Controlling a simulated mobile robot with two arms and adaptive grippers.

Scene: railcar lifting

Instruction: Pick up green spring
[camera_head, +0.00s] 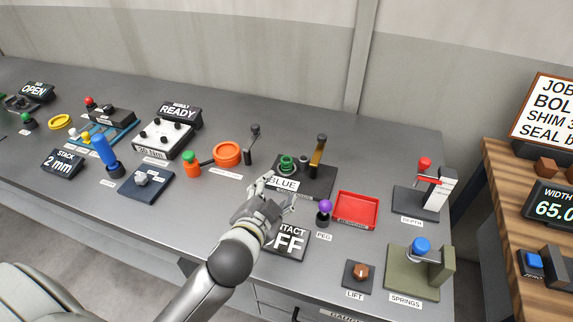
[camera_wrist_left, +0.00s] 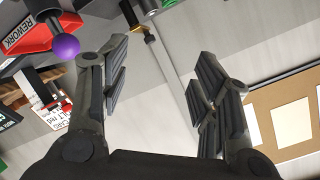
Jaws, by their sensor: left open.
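A green ringed piece (camera_head: 287,163), which may be the green spring, stands on a dark fixture (camera_head: 318,186) at the centre of the head view. A sliver of green (camera_wrist_left: 168,3) also shows at the top edge of the left wrist view. In the left wrist view the open fingers (camera_wrist_left: 160,85) point toward the wall. My right gripper is not in view.
A purple-knobbed peg (camera_head: 325,207) and a red tray (camera_head: 356,211) are right of my gripper. An olive SPRINGS stand (camera_head: 428,281) with a blue knob is at the front right. An orange ring (camera_head: 228,153) and an upright lever (camera_head: 251,146) are behind left.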

